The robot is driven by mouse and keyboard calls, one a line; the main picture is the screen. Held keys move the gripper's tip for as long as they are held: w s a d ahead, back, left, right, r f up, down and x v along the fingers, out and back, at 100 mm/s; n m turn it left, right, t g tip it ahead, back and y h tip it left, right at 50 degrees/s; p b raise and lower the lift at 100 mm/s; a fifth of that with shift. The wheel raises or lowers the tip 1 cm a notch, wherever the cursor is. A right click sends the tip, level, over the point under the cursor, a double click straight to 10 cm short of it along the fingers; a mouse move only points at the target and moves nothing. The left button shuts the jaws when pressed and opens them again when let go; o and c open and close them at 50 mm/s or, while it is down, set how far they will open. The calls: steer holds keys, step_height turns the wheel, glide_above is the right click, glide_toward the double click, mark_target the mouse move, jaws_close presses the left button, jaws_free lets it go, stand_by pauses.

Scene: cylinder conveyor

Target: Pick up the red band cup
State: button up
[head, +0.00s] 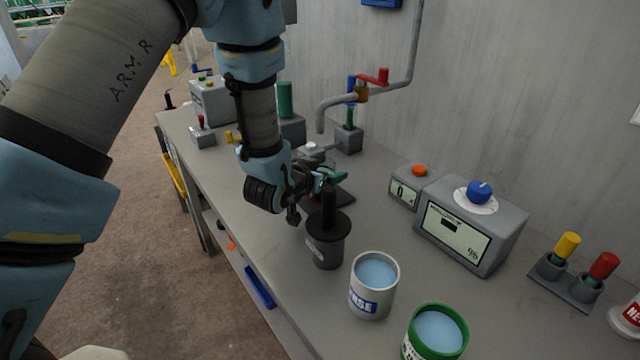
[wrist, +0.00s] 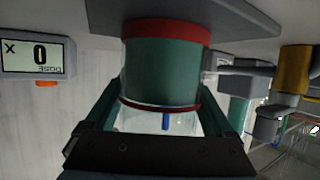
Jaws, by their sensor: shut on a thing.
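My gripper (head: 330,179) is low over the far side of the bench, beyond a black-handled lid on a grey pot. In the wrist view its teal fingers (wrist: 160,98) are shut on the red band cup (wrist: 160,70), one on each side. The cup has a green body, red bands and a clear end. A small blue shape shows in or through the clear end. In the head view the cup is mostly hidden by my gripper. A dark grey plate (wrist: 225,17) lies against or near its banded end; I cannot tell if they touch.
The lidded pot (head: 325,250) stands close in front of my gripper. A RINSE cup (head: 373,306) and a green-rimmed cup (head: 436,350) stand nearer. A dose box (head: 405,188) and a larger meter (head: 465,240) are right. A pipe with a red-handled valve (head: 373,78) is behind.

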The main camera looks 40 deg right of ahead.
jaws_close()
steer(key=shift+r, duration=0.15)
stand_by(0.4)
step_height(320, 180, up, 10)
steer(key=b, duration=0.2)
stand_by(0.3)
steer(key=shift+o, duration=2.3)
jaws_free()
jaws_close()
